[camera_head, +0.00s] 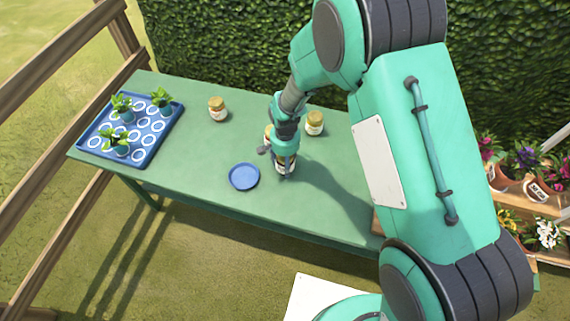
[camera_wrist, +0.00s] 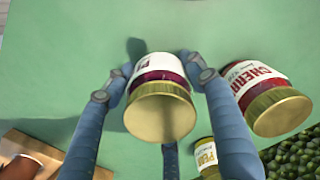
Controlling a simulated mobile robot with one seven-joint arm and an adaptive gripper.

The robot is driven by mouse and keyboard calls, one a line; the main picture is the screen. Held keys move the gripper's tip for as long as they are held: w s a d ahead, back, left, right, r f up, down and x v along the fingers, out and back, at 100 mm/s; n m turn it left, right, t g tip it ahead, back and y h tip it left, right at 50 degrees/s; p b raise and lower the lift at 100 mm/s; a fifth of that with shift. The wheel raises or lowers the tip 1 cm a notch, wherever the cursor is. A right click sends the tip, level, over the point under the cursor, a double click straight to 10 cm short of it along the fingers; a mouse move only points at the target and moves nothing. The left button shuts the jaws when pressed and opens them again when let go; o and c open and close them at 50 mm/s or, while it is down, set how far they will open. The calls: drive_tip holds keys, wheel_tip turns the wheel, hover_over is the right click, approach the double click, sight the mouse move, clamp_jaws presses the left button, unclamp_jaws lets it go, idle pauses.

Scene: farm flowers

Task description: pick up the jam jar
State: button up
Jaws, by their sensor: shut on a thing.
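My gripper (camera_head: 286,163) is over the middle of the green table, its fingers closed around a jar (camera_head: 279,168). In the wrist view this jar (camera_wrist: 160,108) has a gold lid, a white label and dark red contents, and sits between the fingers of my gripper (camera_wrist: 156,76). The label is mostly hidden, and I cannot tell whether the jar touches the table. A second jar, labelled CHERRY (camera_wrist: 262,92), stands beside it to the right. A third gold-lidded jar (camera_wrist: 206,155) shows lower down, partly cut by a finger.
On the green table (camera_head: 205,150), a blue dish (camera_head: 244,177) lies left of my gripper. Jars stand farther back at left (camera_head: 217,110) and right (camera_head: 315,123). A blue tray (camera_head: 150,150) with potted seedlings fills the left end. A hedge (camera_head: 230,50) rises behind.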

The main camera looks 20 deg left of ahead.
wheel_tip(320, 180, up, 3)
drive_tip(key=shift+f+p, duration=0.2)
drive_tip(key=shift+p, duration=0.15)
drive_tip(key=s+d, duration=0.3)
drive_tip(key=s, duration=0.1)
drive_tip(key=s+d+r+p, duration=0.1)
drive_tip(key=s+d, duration=0.2)
drive_tip(key=s, duration=0.1)
drive_tip(key=s+d+p, duration=0.1)
drive_tip(key=s+d, duration=0.2)
drive_tip(key=s, duration=0.2)
drive_tip(key=shift+s+d+r, duration=0.1)
drive_tip(key=shift+r, duration=0.05)
drive_tip(key=s+a+r+m+p, duration=0.1)
drive_tip(key=s+a+r+p, duration=0.2)
drive_tip(key=s+a, duration=0.2)
drive_tip(key=a, duration=0.3)
drive_tip(key=shift+s+a, duration=0.35)
drive_tip(key=shift+s, duration=0.05)
drive_tip(key=w+a, duration=0.3)
drive_tip(key=a, duration=0.1)
drive_tip(key=w+a+f+b, duration=0.1)
drive_tip(key=w+a, duration=0.2)
drive_tip(key=w, duration=0.1)
drive_tip(key=w+a, duration=0.4)
drive_tip(key=shift+a+f+b, duration=0.2)
drive_tip(key=shift+a+b, duration=0.1)
drive_tip(key=shift+b, duration=0.1)
